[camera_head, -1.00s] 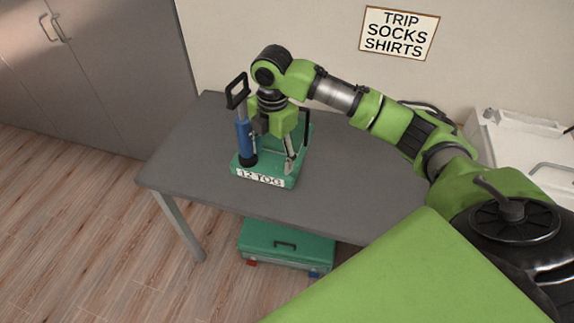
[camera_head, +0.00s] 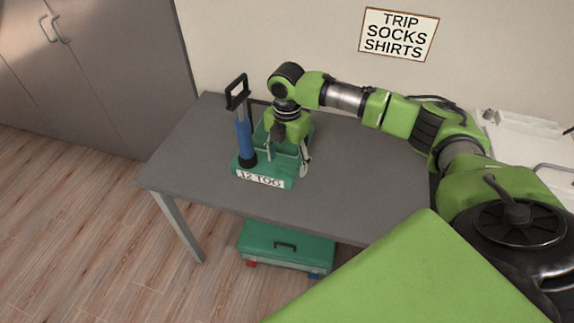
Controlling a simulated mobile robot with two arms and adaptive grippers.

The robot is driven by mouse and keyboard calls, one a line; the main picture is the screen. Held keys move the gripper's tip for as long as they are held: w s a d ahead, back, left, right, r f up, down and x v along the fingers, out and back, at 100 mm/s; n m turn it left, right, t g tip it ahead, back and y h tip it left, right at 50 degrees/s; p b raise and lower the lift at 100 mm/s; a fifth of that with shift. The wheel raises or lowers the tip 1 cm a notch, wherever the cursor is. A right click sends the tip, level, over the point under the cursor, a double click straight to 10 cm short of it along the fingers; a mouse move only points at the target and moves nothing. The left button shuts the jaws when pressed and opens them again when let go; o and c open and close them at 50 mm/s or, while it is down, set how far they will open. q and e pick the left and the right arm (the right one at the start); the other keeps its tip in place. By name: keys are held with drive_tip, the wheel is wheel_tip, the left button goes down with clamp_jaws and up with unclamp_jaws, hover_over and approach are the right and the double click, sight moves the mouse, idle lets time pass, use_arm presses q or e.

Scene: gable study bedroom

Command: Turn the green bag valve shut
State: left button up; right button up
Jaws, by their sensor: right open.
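The green bag (camera_head: 262,171) with a white label reading "12 TOG" lies on the grey table (camera_head: 345,190). A blue pump (camera_head: 244,135) with a black handle stands upright at its left side. My right gripper (camera_head: 286,158) is open and points down over the bag, to the right of the pump. The valve cannot be made out; the gripper and arm cover part of the bag. My left gripper does not show.
A green case (camera_head: 286,248) lies on the floor under the table. A white unit (camera_head: 520,150) stands at the right and grey cabinets (camera_head: 100,70) at the left. A sign (camera_head: 398,34) hangs on the wall. The table's right part is clear.

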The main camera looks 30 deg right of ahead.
sight(286, 171)
drive_tip(key=shift+f, duration=1.2)
drive_tip(key=c, duration=1)
